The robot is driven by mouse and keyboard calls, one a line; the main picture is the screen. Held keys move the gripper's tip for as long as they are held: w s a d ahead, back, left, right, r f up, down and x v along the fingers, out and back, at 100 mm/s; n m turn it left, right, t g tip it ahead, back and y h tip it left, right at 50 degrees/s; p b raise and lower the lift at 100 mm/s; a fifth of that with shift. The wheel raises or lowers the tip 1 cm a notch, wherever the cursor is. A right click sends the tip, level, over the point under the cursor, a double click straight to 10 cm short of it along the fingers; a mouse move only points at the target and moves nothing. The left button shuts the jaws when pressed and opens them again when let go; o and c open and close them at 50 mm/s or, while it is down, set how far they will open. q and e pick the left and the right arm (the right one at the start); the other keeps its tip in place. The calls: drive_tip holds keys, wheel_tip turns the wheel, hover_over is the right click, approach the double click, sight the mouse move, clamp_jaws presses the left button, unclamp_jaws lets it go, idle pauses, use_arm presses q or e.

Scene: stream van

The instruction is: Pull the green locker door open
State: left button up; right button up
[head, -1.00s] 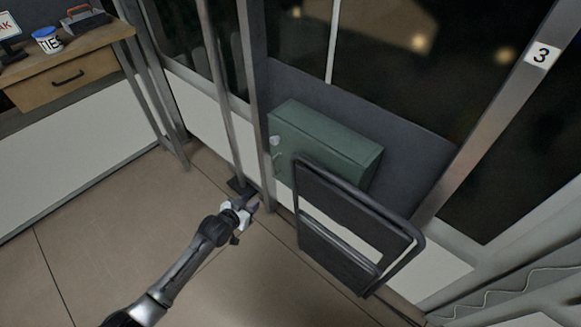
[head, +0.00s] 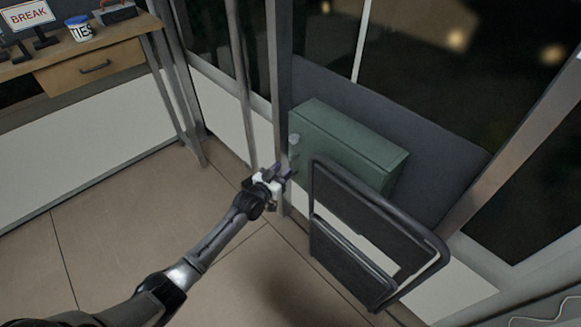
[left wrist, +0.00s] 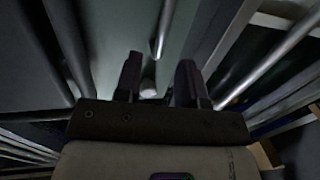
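The green locker (head: 352,143) is a box fixed low on the dark wall panel, with its door side facing left and seen at a steep angle. A pale round knob (head: 294,139) shows on that side. My left gripper (head: 285,172) is at the lower part of the door side, its fingers pointing at it. In the left wrist view the two dark fingers of my left gripper (left wrist: 158,80) are apart, with the grey-green door face (left wrist: 142,42) ahead. A pale, rounded fitting (left wrist: 148,86) shows between the fingers; I cannot tell whether they touch it. My right gripper is not in view.
A dark-framed folding seat (head: 365,235) stands right in front of the locker. Metal posts (head: 275,90) rise just left of it. A wooden desk (head: 110,68) with a drawer is at the upper left. The floor (head: 130,220) on the left is clear.

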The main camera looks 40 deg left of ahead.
sight(290, 164)
use_arm(q)
drive_tip(key=shift+w+a+b, duration=0.1)
drive_tip(key=shift+w+b, duration=0.85)
drive_tip(key=shift+w, duration=1.4)
clamp_jaws()
